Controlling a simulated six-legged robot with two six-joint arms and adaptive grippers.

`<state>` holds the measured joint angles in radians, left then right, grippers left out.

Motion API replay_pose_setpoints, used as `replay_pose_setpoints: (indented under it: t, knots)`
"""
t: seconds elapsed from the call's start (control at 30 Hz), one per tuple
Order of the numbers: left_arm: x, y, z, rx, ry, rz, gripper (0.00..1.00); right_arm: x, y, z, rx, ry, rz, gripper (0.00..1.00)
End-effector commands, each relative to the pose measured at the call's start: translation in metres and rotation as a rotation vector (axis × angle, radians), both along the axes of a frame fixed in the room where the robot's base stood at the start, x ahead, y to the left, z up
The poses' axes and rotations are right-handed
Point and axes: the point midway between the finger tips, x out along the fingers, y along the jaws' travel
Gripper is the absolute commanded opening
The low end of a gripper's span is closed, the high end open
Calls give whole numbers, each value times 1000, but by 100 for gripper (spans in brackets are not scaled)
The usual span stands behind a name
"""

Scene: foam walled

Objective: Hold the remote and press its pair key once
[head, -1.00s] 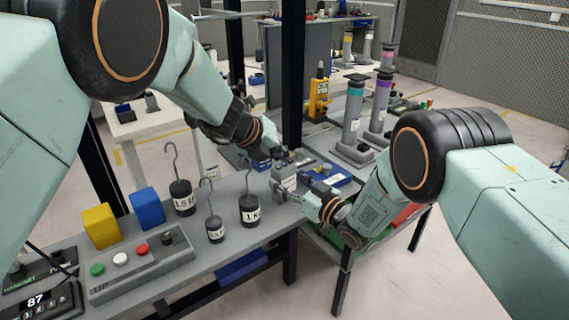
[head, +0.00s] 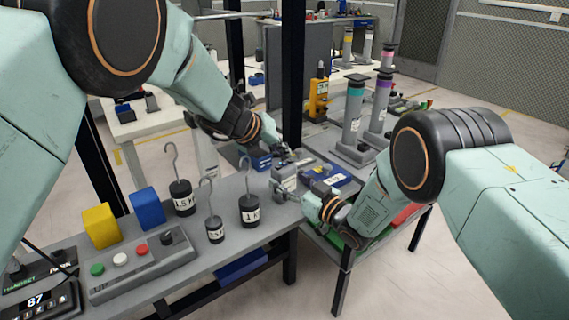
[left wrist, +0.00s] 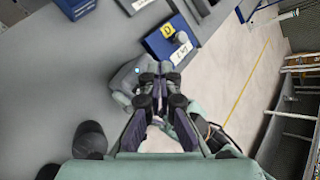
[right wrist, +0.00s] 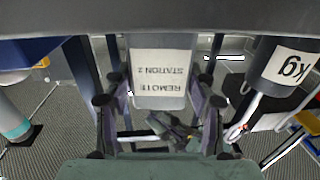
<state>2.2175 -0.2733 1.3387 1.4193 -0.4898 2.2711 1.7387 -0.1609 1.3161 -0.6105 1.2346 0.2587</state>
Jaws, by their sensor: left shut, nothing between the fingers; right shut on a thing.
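The remote (head: 287,173) is a small grey box held just beyond the near table's right end. My right gripper (head: 282,190) is shut on it from below. In the right wrist view the remote (right wrist: 160,70) sits between both fingers, its white label reading "REMOTE STATION 2" upside down. My left gripper (head: 286,154) is shut and empty just above the remote. In the left wrist view its closed fingertips (left wrist: 163,70) are beside the grey remote (left wrist: 124,80), which shows a small light-blue spot. I cannot tell whether they touch it. The pair key cannot be made out clearly.
Hooked weights, including a 1 kg one (head: 250,208), stand on the near table close to the remote. A button box (head: 140,262) and yellow (head: 101,226) and blue (head: 147,208) blocks stand left. A black post (head: 293,70) rises behind the grippers.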

Motion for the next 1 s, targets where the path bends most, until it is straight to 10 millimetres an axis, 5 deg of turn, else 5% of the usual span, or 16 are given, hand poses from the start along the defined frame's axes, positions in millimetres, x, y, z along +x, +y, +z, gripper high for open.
replay_pose_setpoints:
  t: [0.33,1.0]
  knots:
    - [0,0,3,0,-1,-1,0,0,0,-1,-1,2,0,20]
    - [0,0,51,0,-1,-1,0,0,0,-1,-1,2,0,20]
